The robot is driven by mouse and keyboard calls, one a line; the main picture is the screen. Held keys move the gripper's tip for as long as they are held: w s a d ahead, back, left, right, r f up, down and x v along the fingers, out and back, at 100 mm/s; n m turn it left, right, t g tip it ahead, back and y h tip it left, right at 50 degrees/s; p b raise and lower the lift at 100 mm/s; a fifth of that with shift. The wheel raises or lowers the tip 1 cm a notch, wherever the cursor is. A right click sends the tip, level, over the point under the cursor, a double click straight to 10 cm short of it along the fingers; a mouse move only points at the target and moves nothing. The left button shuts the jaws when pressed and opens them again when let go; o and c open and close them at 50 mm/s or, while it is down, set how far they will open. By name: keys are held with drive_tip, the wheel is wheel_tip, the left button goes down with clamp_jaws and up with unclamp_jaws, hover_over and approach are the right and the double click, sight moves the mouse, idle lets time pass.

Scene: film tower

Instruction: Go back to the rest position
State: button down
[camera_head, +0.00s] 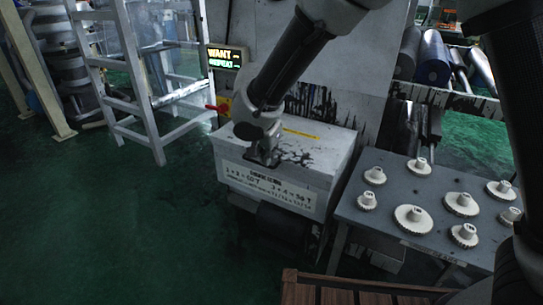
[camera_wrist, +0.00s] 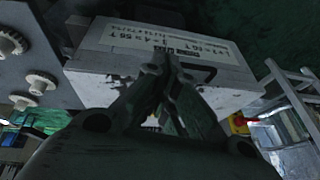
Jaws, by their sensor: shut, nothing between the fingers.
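My gripper (camera_head: 264,158) is at the end of my arm, in front of and over the top of a white machine box (camera_head: 330,165) in the head view. In the wrist view my gripper (camera_wrist: 165,62) shows its fingers together with nothing between them, in front of the same box (camera_wrist: 215,75). The box has a label with handwritten sums on its front face. I cannot tell whether the fingertips touch the box.
A grey table (camera_head: 385,205) with several white gears stands to the right. A white metal frame (camera_head: 150,110) stands at the left. The green floor (camera_head: 110,220) at lower left is clear.

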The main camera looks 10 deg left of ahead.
drive_tip(key=s+d+r+n+g+h, duration=0.1)
drive_tip(key=s+d+n+h, duration=0.1)
drive_tip(key=s+d+n, duration=0.5)
drive_tip(key=s+d+r, duration=0.4)
drive_tip(key=d+r, duration=0.1)
drive_tip(key=d, duration=0.8)
drive_tip(key=s+d+r+m+y, duration=0.1)
drive_tip(key=s+d+r, duration=0.3)
drive_tip(key=d, duration=1)
drive_tip(key=s+d+r+m+y, duration=0.1)
drive_tip(key=s+d+r, duration=0.3)
drive_tip(key=d+r, duration=0.4)
drive_tip(key=d, duration=0.5)
drive_tip(key=shift+s+d+t, duration=0.35)
drive_tip(key=shift+s+t, duration=0.05)
drive_tip(key=shift+r, duration=0.1)
